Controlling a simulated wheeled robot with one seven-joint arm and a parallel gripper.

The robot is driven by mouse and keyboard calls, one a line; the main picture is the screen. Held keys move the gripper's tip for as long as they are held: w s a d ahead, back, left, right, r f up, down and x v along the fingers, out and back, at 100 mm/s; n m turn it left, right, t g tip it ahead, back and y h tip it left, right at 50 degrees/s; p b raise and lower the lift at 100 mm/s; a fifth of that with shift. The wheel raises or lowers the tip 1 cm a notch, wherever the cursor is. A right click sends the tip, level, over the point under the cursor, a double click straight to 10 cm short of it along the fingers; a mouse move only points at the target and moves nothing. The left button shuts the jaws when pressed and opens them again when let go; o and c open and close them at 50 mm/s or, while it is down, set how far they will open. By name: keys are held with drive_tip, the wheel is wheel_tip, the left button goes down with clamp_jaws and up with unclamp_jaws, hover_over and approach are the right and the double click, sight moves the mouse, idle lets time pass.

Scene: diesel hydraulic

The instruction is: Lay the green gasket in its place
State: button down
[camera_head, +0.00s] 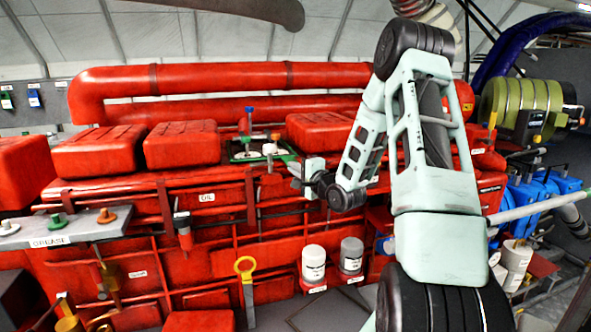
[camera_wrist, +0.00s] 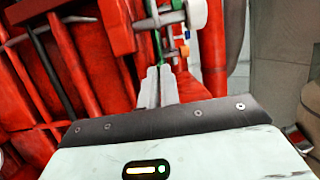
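The green gasket (camera_head: 286,151) shows in the head view as a thin green frame on top of the red engine, around a dark area with a blue-topped post and an orange-topped post. My gripper (camera_head: 297,169) is at its right edge. In the wrist view my gripper's two fingers (camera_wrist: 161,70) are close together, with a thin green strip of the gasket (camera_wrist: 158,42) running out from between their tips. It appears edge-on there. Most of the gasket is hidden in that view, and I cannot tell whether it lies flat on the surface.
The blue-topped post (camera_head: 249,115) and orange-topped post (camera_head: 275,137) stand close to my gripper. Red covers (camera_head: 181,145) flank the spot, and a thick red pipe (camera_head: 220,78) runs behind. A grey shelf (camera_head: 98,222) labelled GREASE is at the left. White (camera_head: 314,262) and grey canisters (camera_head: 351,254) stand below.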

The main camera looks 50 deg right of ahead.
drive_tip(key=shift+f+b, duration=0.3)
drive_tip(key=shift+f, duration=0.15)
drive_tip(key=c, duration=1.6)
unclamp_jaws()
drive_tip(key=shift+o, duration=0.2)
drive_tip(key=shift+s, duration=0.15)
drive_tip(key=p+v, duration=1)
drive_tip(key=v, duration=0.7)
drive_tip(key=shift+a+f, duration=0.1)
drive_tip(key=shift+a, duration=0.05)
